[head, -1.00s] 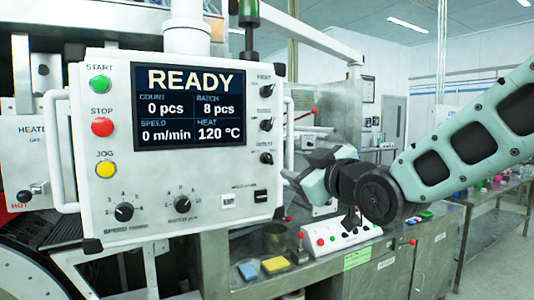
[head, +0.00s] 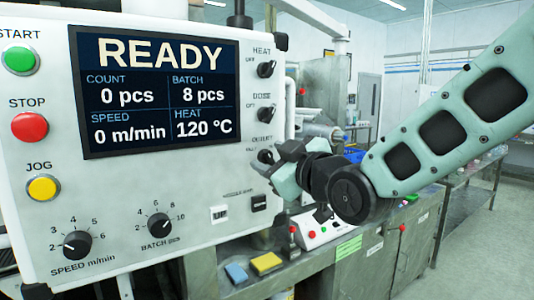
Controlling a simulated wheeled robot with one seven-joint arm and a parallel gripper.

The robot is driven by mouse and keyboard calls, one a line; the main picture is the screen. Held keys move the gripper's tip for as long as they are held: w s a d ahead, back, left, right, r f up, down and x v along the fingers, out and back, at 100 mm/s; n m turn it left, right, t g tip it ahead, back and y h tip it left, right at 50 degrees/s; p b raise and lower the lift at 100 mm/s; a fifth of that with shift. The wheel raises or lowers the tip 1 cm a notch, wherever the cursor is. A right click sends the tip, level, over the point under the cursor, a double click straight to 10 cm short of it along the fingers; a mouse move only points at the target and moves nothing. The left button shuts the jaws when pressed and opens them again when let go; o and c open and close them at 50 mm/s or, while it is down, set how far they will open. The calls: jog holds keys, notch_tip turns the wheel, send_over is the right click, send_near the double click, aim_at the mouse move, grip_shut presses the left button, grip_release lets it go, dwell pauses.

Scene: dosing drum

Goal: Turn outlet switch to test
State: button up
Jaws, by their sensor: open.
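The control panel (head: 190,185) fills the left of the head view. The outlet switch (head: 265,157) is a small black knob, lowest of three on the panel's right side, under the label OUTLET. My gripper (head: 277,160) is right beside this switch, and its fingers partly cover the knob and its markings. The gripper is open. I cannot tell whether the fingers touch the knob or which position it points to. The screen (head: 160,90) reads READY, 0 pcs, batch 8 pcs, 0 m/min and 120 °C.
The heat switch (head: 266,69) and dose switch (head: 267,114) sit above. Green, red and yellow buttons (head: 43,188) line the left side. A vertical handle (head: 290,108) runs along the panel's right edge. A bench with sponges (head: 266,262) and a small control box (head: 318,230) stands below.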

jog(key=c, duration=1)
jog(key=shift+o, duration=0.2)
jog(key=shift+f+b, duration=0.1)
jog(key=shift+b, duration=0.4)
jog(key=m+b, duration=0.2)
jog(key=shift+d+f+b, duration=0.1)
jog(key=shift+b, duration=0.25)
jog(key=m+b, duration=0.2)
jog(key=b, duration=0.1)
jog(key=shift+w+d+m+b, duration=0.1)
jog(key=shift+m+b, duration=0.2)
jog(key=shift+m, duration=0.1)
jog(key=m+b, duration=0.4)
jog(key=shift+d, duration=0.1)
jog(key=shift+w+m+b, duration=0.1)
jog(key=shift+m+b, duration=1.1)
jog(key=shift+m, duration=0.3)
jog(key=shift+r, duration=0.2)
